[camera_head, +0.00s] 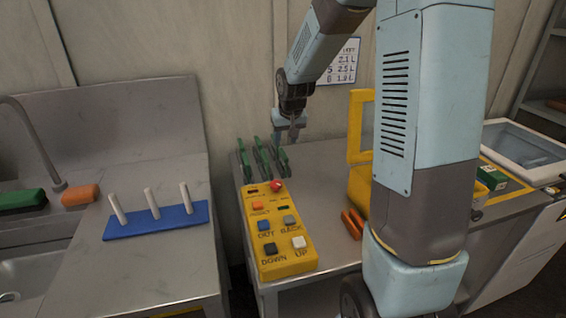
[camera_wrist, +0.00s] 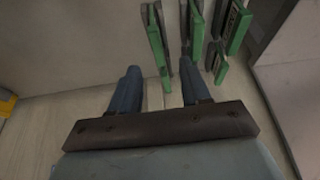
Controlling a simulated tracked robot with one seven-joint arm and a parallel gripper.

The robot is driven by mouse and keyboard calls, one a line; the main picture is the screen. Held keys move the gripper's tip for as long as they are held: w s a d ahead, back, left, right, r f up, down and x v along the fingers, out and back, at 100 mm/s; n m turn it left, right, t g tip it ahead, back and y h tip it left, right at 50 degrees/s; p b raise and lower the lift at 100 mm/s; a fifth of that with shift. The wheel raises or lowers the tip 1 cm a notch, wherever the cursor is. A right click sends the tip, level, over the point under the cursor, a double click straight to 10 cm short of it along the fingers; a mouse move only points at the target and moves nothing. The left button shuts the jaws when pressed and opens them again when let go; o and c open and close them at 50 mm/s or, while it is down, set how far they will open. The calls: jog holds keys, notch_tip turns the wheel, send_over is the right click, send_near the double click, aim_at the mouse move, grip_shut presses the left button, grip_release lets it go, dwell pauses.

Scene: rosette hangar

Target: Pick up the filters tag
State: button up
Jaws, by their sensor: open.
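Several thin green-and-dark upright pieces (camera_head: 262,158) stand in a row at the back of the metal table, behind a yellow button box. They also show in the wrist view (camera_wrist: 194,30). I cannot read any label, so I cannot tell which is the filters tag. My gripper (camera_head: 288,134) is above this row, with its jaws open. In the wrist view the two blue fingers of my gripper (camera_wrist: 159,68) point toward the row. The lower end of one green piece (camera_wrist: 158,50) shows between the fingertips. I cannot tell whether they touch it.
The yellow button box (camera_head: 288,262) with a red knob stands in front of the row. Orange pieces (camera_head: 352,222) lie to its right, near a yellow frame (camera_head: 354,130). A blue base with white pegs (camera_head: 155,222) sits on the left counter. A gap separates counter and table.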

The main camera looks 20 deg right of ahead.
aim_at(284, 154)
jog(key=x, duration=0.5)
jog(key=shift+w+f, duration=0.15)
jog(key=shift+f, duration=0.25)
jog(key=shift+w+d+x, duration=0.15)
jog(key=shift+w+x, duration=0.05)
jog(key=shift+x, duration=1.1)
jog(key=shift+w+d+x, duration=0.15)
jog(key=shift+x, duration=1.1)
jog(key=shift+r, duration=0.15)
grip_shut()
